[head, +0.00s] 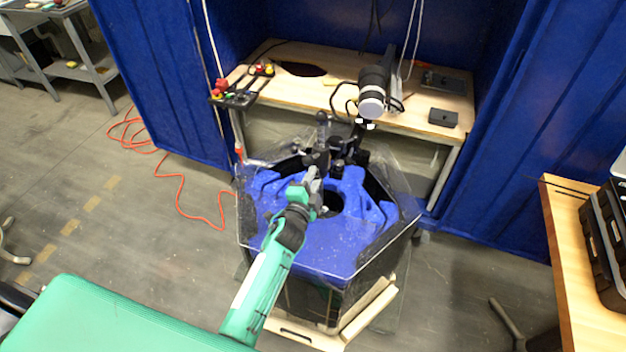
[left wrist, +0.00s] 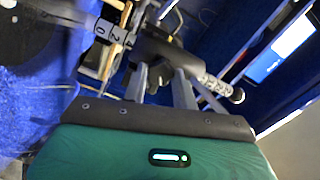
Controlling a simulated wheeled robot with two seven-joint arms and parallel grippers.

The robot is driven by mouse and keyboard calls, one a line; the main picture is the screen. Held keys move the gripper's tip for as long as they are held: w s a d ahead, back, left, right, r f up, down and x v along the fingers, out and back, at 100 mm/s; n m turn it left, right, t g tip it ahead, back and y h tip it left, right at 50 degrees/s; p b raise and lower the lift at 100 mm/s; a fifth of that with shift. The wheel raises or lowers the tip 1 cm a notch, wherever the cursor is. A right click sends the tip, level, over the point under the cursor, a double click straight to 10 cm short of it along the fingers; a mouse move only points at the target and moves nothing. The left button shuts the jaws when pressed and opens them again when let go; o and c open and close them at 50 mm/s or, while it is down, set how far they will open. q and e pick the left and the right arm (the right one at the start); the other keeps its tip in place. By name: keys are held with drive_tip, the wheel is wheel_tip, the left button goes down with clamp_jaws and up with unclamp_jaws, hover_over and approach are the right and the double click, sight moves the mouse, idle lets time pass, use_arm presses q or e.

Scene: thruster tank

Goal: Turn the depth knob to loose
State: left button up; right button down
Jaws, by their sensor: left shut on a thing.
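My left gripper (head: 313,184) reaches over the clear-walled tank (head: 260,250) with the blue insert (head: 345,265). It is at the dark clamp-like mount (head: 322,158) at the tank's back edge. In the left wrist view my left gripper's two grey fingers (left wrist: 163,78) are shut on a dark knob-like part (left wrist: 165,52), which looks like the depth knob; the fingers hide part of it. My right gripper is not in view.
A wooden bench (head: 310,95) stands behind the tank, with a black and white cylindrical device (head: 372,92) and a small black box (head: 443,118). Blue walls (head: 165,80) flank it. An orange cable (head: 180,195) lies on the floor. Another table (head: 575,255) is at right.

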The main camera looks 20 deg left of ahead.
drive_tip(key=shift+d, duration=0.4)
use_arm(q)
drive_tip(key=o, duration=1)
drive_tip(key=shift+s+f, duration=0.1)
drive_tip(key=s, duration=0.4)
drive_tip(key=s+b, duration=0.1)
drive_tip(key=s, duration=0.3)
drive_tip(key=s+b, duration=0.1)
drive_tip(key=s, duration=0.3)
drive_tip(key=shift+s+a, duration=0.25)
drive_tip(key=shift+s, duration=0.55)
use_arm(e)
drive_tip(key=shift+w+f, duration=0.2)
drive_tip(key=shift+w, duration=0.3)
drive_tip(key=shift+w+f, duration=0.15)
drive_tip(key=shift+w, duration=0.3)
